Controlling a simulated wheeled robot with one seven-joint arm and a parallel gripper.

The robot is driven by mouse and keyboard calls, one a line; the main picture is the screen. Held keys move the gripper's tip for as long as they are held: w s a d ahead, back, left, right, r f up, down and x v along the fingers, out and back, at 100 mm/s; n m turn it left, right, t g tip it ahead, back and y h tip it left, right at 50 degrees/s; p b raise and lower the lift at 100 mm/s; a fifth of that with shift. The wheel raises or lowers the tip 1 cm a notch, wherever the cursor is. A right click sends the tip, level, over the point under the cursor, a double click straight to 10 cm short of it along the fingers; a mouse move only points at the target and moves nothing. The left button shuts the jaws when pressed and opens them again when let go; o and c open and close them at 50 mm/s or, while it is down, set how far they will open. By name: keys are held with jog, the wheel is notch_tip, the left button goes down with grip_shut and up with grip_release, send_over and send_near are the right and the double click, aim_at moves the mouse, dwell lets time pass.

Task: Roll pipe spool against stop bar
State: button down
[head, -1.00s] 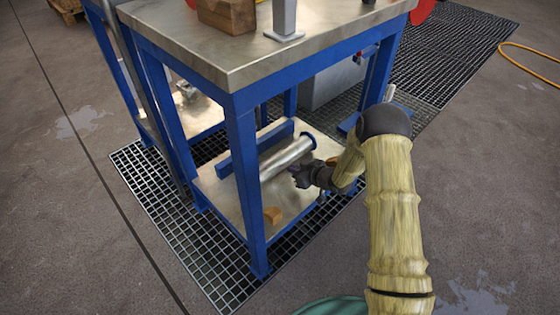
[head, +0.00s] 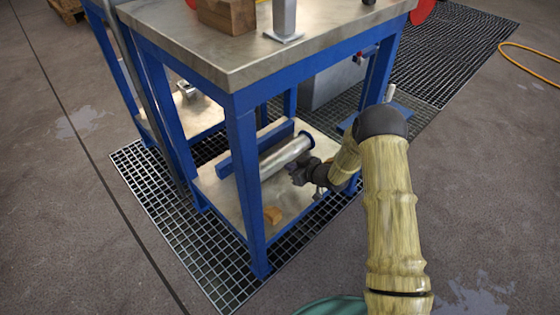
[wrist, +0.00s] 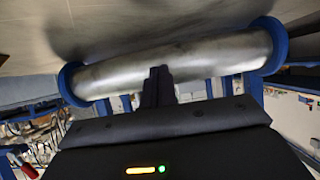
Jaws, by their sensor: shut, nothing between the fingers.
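The pipe spool (head: 282,158) is a silver pipe with blue end flanges, lying on the lower shelf of the blue-framed bench. It runs beside the blue stop bar (head: 262,145), and a table leg hides its near end. In the head view I cannot tell whether the two touch. My gripper (head: 293,172) is at the right side of the spool, low over the shelf. The wrist view shows the whole spool (wrist: 210,60) between its flanges, with my shut fingers (wrist: 158,80) at the middle of the pipe, close to or touching it.
A small wooden block (head: 272,215) lies on the shelf (head: 290,205) near the front. The bench's front leg (head: 247,190) stands left of my gripper. The bench top (head: 200,45) overhangs the shelf and carries a larger wooden block (head: 227,15). Floor grating (head: 205,255) surrounds the legs.

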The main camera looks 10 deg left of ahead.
jog(key=shift+s+d+p, duration=0.7)
jog(key=shift+s+d, duration=0.4)
jog(key=shift+d, duration=0.3)
jog(key=shift+s+d+p, duration=0.7)
jog(key=shift+s+d, duration=0.4)
jog(key=shift+d, duration=0.25)
jog(key=p+v, duration=0.8)
jog(key=v, duration=0.9)
jog(key=shift+d, duration=0.2)
jog(key=shift+r, duration=0.1)
